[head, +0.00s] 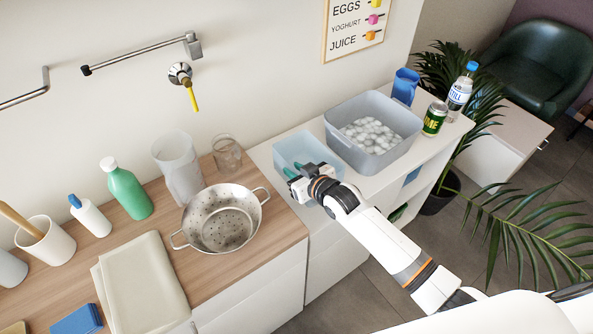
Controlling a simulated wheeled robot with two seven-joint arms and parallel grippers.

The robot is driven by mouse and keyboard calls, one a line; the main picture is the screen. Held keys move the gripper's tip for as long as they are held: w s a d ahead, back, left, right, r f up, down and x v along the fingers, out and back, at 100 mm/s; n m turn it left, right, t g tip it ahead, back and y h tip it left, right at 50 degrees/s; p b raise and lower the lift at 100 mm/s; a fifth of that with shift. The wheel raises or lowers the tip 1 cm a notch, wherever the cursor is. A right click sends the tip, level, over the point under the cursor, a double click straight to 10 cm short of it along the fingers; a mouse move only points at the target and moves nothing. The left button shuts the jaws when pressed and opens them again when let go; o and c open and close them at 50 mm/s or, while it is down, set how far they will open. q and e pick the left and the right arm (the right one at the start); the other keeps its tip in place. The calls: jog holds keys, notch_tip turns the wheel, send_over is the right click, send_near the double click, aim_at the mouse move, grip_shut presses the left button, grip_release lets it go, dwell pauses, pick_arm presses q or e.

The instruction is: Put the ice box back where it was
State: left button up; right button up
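A grey bin (347,147) full of white ice-like lumps (370,134) stands on the white counter by the wall. A smaller pale blue box (290,147) stands just left of it. I cannot tell for sure which of them is the ice box. My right gripper (299,177) is at the front part of the pale blue box, partly over its inside. Small dark green parts show by its fingertips. The wrist hides the finger gap and any contact with the box. My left gripper is out of view.
A blue jug (405,86), a green can (434,119) and a water bottle (459,93) stand right of the grey bin. A steel colander (222,219), a glass (227,154) and a clear pitcher (178,170) stand left on the wooden counter.

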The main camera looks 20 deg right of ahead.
jog(key=shift+r, duration=0.25)
jog(key=shift+s+d, duration=0.1)
jog(key=shift+s, duration=0.2)
jog(key=v, duration=1.1)
jog(key=shift+b, duration=0.35)
jog(key=shift+s, duration=0.15)
